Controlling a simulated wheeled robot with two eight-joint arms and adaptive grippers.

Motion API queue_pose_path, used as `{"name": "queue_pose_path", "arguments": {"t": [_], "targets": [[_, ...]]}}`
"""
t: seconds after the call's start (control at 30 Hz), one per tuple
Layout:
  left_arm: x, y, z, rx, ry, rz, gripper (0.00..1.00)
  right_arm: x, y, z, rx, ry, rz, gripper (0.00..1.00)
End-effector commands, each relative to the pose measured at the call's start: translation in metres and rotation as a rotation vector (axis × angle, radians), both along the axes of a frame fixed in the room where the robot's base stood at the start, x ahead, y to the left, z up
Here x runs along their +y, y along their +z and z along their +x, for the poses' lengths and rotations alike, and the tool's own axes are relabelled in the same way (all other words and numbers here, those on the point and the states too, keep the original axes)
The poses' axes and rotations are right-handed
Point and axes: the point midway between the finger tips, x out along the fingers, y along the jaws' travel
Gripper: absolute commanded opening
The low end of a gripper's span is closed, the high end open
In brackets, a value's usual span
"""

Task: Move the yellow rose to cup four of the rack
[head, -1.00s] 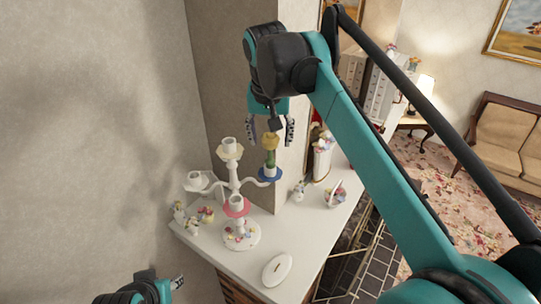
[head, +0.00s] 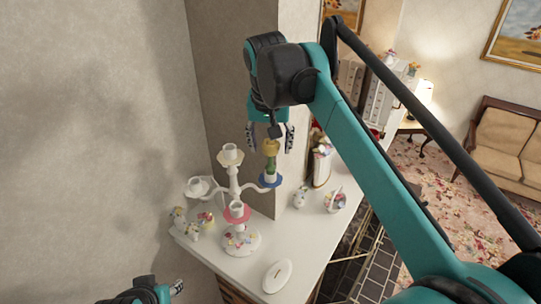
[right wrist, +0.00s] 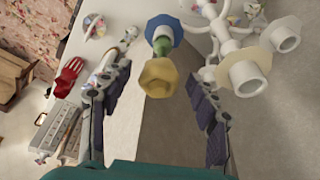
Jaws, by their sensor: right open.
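The yellow rose (head: 270,147) with a green stem stands upright in the blue-rimmed cup (head: 270,182) of the white branched rack (head: 234,196). The rose also shows in the right wrist view (right wrist: 159,78), with its stem in the blue-rimmed cup (right wrist: 164,28). My right gripper (head: 270,138) is open, pointing down, with a finger to each side of the rose head and gaps between. Nothing is held in it. Other cups have white, cream and pink rims; no cup numbers are readable. My left gripper (head: 177,286) shows only partly at the bottom left edge.
The rack stands on a white mantel shelf (head: 222,262) beside a wall corner. Small figurines (head: 190,222) stand at its left. A white oval dish (head: 277,276) lies in front. A small basket (head: 334,200) and more ornaments stand to the right, by the chimney wall.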

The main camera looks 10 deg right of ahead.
Motion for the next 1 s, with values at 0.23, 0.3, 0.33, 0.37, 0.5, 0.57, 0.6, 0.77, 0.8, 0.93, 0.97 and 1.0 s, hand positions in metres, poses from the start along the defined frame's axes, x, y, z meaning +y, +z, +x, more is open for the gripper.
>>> {"name": "queue_pose_path", "arguments": {"t": [0.23, 0.3, 0.33, 0.37, 0.5, 0.57, 0.6, 0.77, 0.8, 0.93, 0.97, 1.0], "targets": [[0.0000, 0.0011, 0.0000, 0.000, 0.000, 0.000, 0.40, -0.0003, 0.0001, -0.0001, 0.000, 0.000, 0.000, 0.55], [0.0000, 0.0011, 0.0000, 0.000, 0.000, 0.000, 0.40, -0.0003, 0.0001, 0.0000, 0.000, 0.000, 0.000, 0.36], [0.0000, 0.0011, 0.0000, 0.000, 0.000, 0.000, 0.40, -0.0003, 0.0001, 0.0000, 0.000, 0.000, 0.000, 0.28], [0.0000, 0.0011, 0.0000, 0.000, 0.000, 0.000, 0.40, -0.0002, 0.0001, -0.0001, 0.000, 0.000, 0.000, 0.20], [0.0000, 0.0011, 0.0000, 0.000, 0.000, 0.000, 0.40, -0.0003, 0.0002, -0.0001, 0.000, 0.000, 0.000, 0.18], [0.0000, 0.0012, 0.0000, 0.000, 0.000, 0.000, 0.40, -0.0003, 0.0003, -0.0002, 0.000, 0.000, 0.000, 0.18], [0.0000, 0.0015, 0.0000, 0.000, 0.000, 0.000, 0.40, -0.0003, 0.0005, -0.0002, 0.000, 0.000, 0.000, 0.18], [0.0000, 0.0039, 0.0000, 0.000, 0.000, 0.000, 0.40, -0.0002, 0.0032, -0.0001, 0.000, 0.000, 0.000, 0.18], [0.0000, 0.0048, 0.0000, 0.000, 0.000, 0.000, 0.40, -0.0002, 0.0041, -0.0002, 0.000, 0.000, 0.000, 0.18], [0.0000, 0.0076, 0.0000, 0.000, 0.000, 0.000, 0.40, -0.0002, 0.0071, -0.0001, 0.000, 0.000, 0.000, 0.18], [0.0000, 0.0082, 0.0000, 0.000, 0.000, 0.000, 0.40, -0.0002, 0.0077, -0.0001, 0.000, 0.000, 0.000, 0.18], [0.0000, 0.0090, 0.0000, 0.000, 0.000, 0.000, 0.40, -0.0002, 0.0086, -0.0001, 0.000, 0.000, 0.000, 0.18]]}}
